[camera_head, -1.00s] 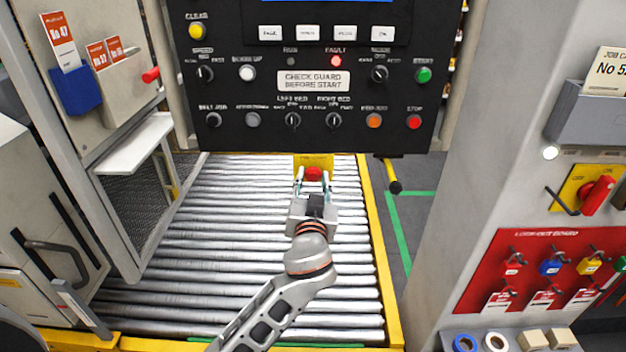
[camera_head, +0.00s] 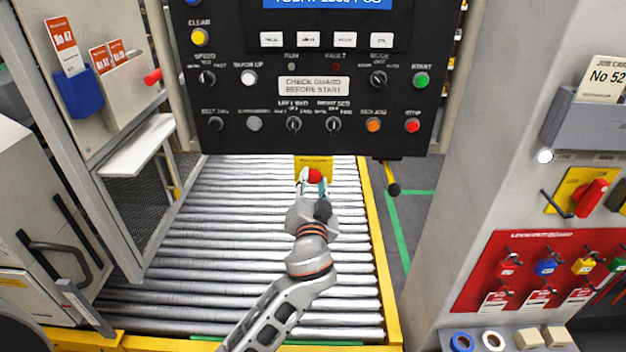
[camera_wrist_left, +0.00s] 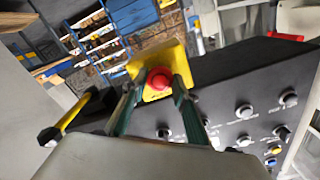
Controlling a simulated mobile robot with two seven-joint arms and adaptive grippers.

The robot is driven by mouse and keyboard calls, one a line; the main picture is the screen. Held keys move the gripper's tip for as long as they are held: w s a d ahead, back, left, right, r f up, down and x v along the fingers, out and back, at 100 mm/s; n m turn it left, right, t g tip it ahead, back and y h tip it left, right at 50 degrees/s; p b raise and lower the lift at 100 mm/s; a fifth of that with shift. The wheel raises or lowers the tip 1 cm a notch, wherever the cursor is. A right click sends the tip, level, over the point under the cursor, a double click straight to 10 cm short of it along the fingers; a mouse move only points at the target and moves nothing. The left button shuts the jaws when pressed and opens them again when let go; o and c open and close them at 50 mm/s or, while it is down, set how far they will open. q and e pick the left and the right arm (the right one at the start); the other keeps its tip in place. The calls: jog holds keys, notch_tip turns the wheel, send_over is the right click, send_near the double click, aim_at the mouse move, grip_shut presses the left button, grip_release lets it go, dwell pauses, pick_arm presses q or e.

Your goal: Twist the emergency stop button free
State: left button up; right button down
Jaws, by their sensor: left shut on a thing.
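The emergency stop button (camera_head: 315,176) is a red mushroom head on a yellow box (camera_head: 318,162) just below the black control panel (camera_head: 300,95). In the left wrist view the red button (camera_wrist_left: 158,79) sits between my fingers against its yellow plate (camera_wrist_left: 176,60). My left gripper (camera_head: 314,181) has one finger on each side of the button and is shut on it. The wrist is turned, and the gripper hides the button's near side in the head view. My right gripper is not in view.
The roller conveyor (camera_head: 235,250) lies under my left arm, with a yellow side rail (camera_head: 376,240). A mesh guard (camera_head: 135,215) stands left. The red lockout board (camera_head: 530,265) and a red rotary switch (camera_head: 591,198) are on the right. The fault lamp (camera_head: 336,67) is dark.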

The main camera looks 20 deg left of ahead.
pick_arm(q)
jog(key=shift+r+m, duration=0.1)
jog(key=shift+m, duration=0.6)
jog(key=o, duration=1.1)
jog(key=v, duration=0.7)
jog(key=shift+s, duration=0.2)
jog(key=shift+d, duration=0.15)
